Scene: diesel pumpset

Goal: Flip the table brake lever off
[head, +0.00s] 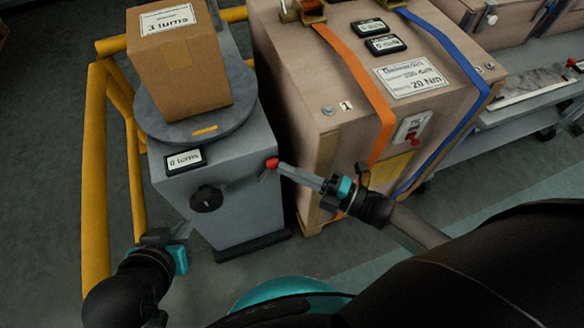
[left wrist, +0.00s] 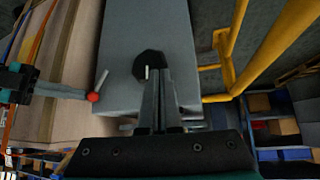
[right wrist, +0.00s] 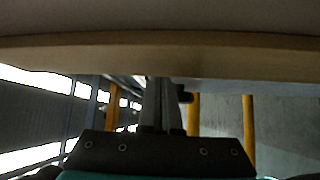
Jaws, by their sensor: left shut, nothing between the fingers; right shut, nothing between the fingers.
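The table is a grey pedestal (head: 236,150) with a round turntable top (head: 195,122). Its brake lever is a thin rod with a red ball (head: 271,163), on the side facing the wooden crate. The left wrist view shows the ball (left wrist: 93,97) too. My right gripper (head: 284,169) is shut and empty, its fingertips at the red ball; I cannot tell whether they touch. In the right wrist view its fingers (right wrist: 161,90) hide the lever. My left gripper (head: 186,230) is shut and empty, low before the pedestal, below the black knob (head: 207,198).
A cardboard box (head: 178,60) sits on the turntable. A large wooden crate (head: 285,90) with orange and blue straps stands close on the right. A yellow rail (head: 95,170) runs along the left. Open floor lies in front of the pedestal.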

